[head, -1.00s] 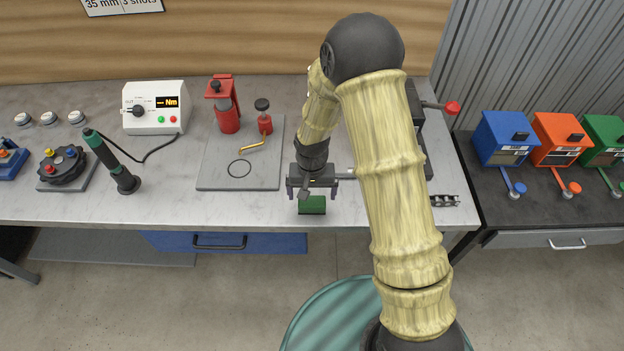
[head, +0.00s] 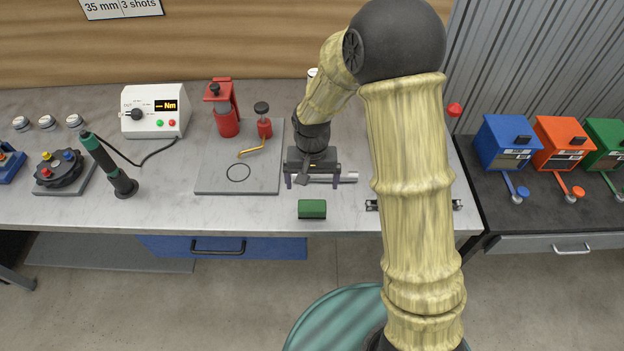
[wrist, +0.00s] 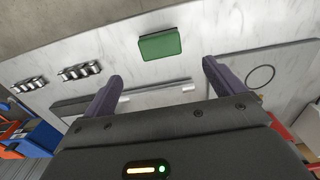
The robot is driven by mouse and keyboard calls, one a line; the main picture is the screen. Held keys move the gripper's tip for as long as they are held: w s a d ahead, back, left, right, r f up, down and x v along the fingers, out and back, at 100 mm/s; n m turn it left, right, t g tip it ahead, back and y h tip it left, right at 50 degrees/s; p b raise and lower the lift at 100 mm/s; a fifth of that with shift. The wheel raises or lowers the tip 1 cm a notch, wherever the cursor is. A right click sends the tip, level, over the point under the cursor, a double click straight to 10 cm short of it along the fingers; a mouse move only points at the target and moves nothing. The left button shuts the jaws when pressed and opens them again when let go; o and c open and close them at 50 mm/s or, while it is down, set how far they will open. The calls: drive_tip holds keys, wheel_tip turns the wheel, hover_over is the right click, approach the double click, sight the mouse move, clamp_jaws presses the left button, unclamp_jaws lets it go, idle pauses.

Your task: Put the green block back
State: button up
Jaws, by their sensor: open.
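The green block (head: 312,209) lies on the grey bench top near its front edge, and it also shows at the top of the wrist view (wrist: 160,46). My gripper (head: 312,182) is above the bench behind the block, apart from it. In the wrist view my gripper's two fingers (wrist: 160,78) are spread wide with nothing held between them. The green block lies beyond the fingertips there. A thin metal bar (head: 345,178) lies on the bench near my gripper, partly hidden by it in the head view.
A grey plate (head: 210,178) with red clamps stands left of my gripper. A torque meter (head: 155,112) and a screwdriver (head: 112,170) are farther left. Blue, orange and green boxes (head: 503,143) stand on the right bench. My arm hides part of the bench's right side. Bench around the block is clear.

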drive_tip(key=s+d+r+t, duration=0.2)
drive_tip(key=s+d+r, duration=0.7)
drive_tip(key=s+d, duration=0.3)
drive_tip(key=shift+s+d+r+t, duration=0.2)
drive_tip(key=shift+d+r+t, duration=0.15)
drive_tip(key=shift+d, duration=0.45)
drive_tip(key=shift+w, duration=0.15)
idle(0.4)
